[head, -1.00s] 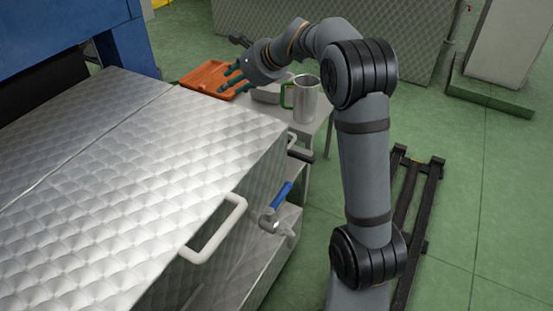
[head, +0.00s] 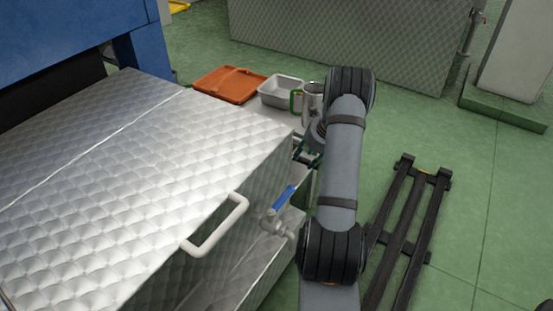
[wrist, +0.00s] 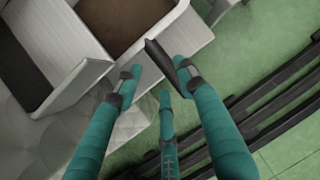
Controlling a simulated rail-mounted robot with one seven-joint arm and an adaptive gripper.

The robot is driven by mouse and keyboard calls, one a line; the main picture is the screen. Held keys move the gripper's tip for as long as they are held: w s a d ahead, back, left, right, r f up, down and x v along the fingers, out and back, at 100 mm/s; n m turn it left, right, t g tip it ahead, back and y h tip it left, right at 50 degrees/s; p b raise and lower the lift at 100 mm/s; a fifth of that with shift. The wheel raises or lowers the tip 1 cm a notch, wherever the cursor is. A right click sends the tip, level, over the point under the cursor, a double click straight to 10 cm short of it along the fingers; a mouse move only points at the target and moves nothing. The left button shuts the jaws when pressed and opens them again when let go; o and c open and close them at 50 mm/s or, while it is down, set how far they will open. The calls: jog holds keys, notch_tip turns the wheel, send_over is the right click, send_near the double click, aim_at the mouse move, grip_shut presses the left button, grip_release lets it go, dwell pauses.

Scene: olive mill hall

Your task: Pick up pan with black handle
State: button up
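My gripper (wrist: 159,70) has three teal fingers, spread apart with a gap between the tips in the wrist view. A dark elongated piece (wrist: 164,62) like a black handle shows between the tips, close to the right finger; I cannot tell whether it touches. No pan body can be made out. In the head view my gripper (head: 310,155) is mostly hidden behind my arm, low beside the metal machine's right side.
The quilted metal machine (head: 120,170) has a white handle (head: 216,226) and a blue-levered valve (head: 283,203). Beyond it are an orange tray (head: 230,87), a grey metal pan (head: 281,93) and a green-handled steel mug (head: 312,98). Green floor is open at right, beside dark rails (head: 405,220).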

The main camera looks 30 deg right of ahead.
aim_at(304, 160)
jog(key=b+x, duration=0.1)
jog(key=x, duration=0.2)
jog(key=b+x, duration=0.1)
jog(key=x, duration=0.1)
jog(key=shift+w+d+f+b, duration=0.2)
jog(key=shift+w+f+b, duration=0.05)
jog(key=shift+f+b, duration=0.1)
jog(key=shift+r, duration=0.1)
jog(key=shift+c, duration=1.3)
grip_shut()
jog(key=shift+r, duration=0.1)
